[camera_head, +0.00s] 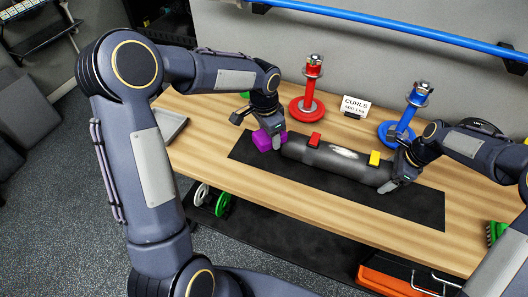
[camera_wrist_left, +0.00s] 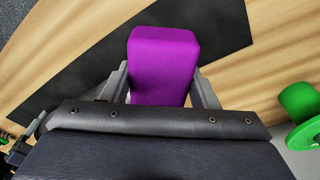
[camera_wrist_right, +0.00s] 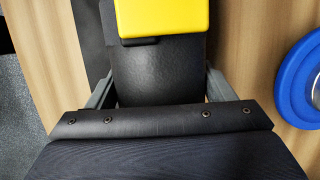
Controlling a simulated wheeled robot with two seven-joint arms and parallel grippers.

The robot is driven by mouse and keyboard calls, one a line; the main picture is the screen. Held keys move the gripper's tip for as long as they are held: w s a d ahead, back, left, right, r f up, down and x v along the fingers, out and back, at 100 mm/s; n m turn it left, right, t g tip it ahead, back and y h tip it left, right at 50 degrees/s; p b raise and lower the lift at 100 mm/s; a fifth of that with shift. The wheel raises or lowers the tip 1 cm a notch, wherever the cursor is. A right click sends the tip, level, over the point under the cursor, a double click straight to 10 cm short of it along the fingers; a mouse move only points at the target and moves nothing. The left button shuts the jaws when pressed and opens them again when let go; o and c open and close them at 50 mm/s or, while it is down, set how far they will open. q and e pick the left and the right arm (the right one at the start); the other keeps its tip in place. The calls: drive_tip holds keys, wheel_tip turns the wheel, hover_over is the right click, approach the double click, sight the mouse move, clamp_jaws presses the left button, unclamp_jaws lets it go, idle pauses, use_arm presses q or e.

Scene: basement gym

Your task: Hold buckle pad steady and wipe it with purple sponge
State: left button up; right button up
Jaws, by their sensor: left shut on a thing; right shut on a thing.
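The buckle pad (camera_head: 325,159) is a dark grey roll lying on a black mat (camera_head: 423,208) on the wooden table. It has a red buckle (camera_head: 314,140), a yellow buckle (camera_head: 375,158) and a whitish smudge (camera_head: 347,153) between them. My right gripper (camera_head: 397,183) is shut on the pad's right end, beside the yellow buckle. In the right wrist view the pad (camera_wrist_right: 158,75) lies between the fingers. My left gripper (camera_head: 268,133) is shut on the purple sponge (camera_head: 262,141), at the pad's left end. The sponge (camera_wrist_left: 163,65) fills the jaws in the left wrist view. Whether sponge and pad touch is unclear.
A red stand (camera_head: 308,105) and a blue stand (camera_head: 402,130) hold plates at the back, with a "CURLS" card (camera_head: 355,106) between them. A grey tray (camera_head: 172,127) is at the left. A green brush-like item (camera_head: 496,232) is at the right edge. The table's front strip is clear.

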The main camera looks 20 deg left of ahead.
use_arm(q)
drive_tip(key=w+d+m, duration=0.1)
drive_tip(key=w+d+r+m, duration=0.1)
drive_tip(key=m, duration=0.1)
drive_tip(key=w+d+m, duration=0.1)
drive_tip(key=m, duration=0.1)
drive_tip(key=shift+w+d+r+g, duration=0.15)
drive_tip(key=shift+d+r+g, duration=0.1)
drive_tip(key=shift+r+g, duration=0.05)
drive_tip(key=w+d+r+m, duration=0.1)
drive_tip(key=d+m, duration=0.1)
drive_tip(key=m, duration=0.1)
drive_tip(key=d+m, duration=0.2)
drive_tip(key=w+d+r+m+g, duration=0.1)
drive_tip(key=m, duration=0.2)
drive_tip(key=shift+w+d+r+m+h, duration=0.3)
drive_tip(key=shift+d+r, duration=0.05)
drive_tip(key=shift+d, duration=0.05)
drive_tip(key=d+r+m+g+y, duration=0.1)
drive_tip(key=d+r+m, duration=0.45)
drive_tip(key=m, duration=0.95)
hover_over(331, 149)
drive_tip(key=shift+w+f, duration=0.15)
drive_tip(key=shift+f, duration=1.45)
drive_tip(key=shift+w+f, duration=0.1)
drive_tip(key=shift+f, duration=1.45)
drive_tip(key=shift+f, duration=0.1)
drive_tip(key=shift+f, duration=0.6)
drive_tip(key=shift+f, duration=1.4)
